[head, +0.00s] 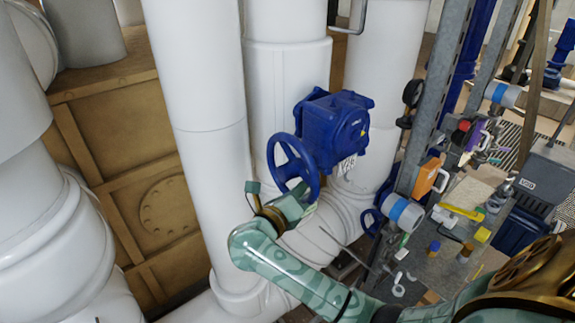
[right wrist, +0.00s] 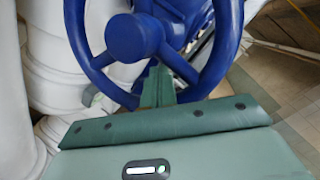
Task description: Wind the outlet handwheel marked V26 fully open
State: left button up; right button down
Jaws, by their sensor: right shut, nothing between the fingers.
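The blue outlet handwheel (head: 293,160) is on the left side of a blue gearbox (head: 332,120), in front of white pipes. A small white tag (head: 347,166) hangs under the gearbox; its lettering is too small to read surely. My right gripper (head: 304,194) is at the lower part of the wheel. In the right wrist view the handwheel (right wrist: 122,38) shows its hub, spokes and lower rim. There the shut fingers of my right gripper (right wrist: 158,86) overlap the lower rim, with nothing between them. I cannot tell whether they touch it. My left gripper is out of view.
Thick white pipes (head: 200,130) stand behind and left of the wheel. A grey steel post (head: 437,100) rises to the right. Beyond it a cluttered bench holds an orange case (head: 428,175), a yellow tool (head: 461,212) and small parts. A brown panelled wall (head: 125,150) is at left.

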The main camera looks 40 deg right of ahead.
aim_at(302, 176)
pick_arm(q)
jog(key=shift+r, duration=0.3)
pick_arm(e)
jog(key=shift+s+r, duration=0.15)
jog(key=shift+r, duration=0.15)
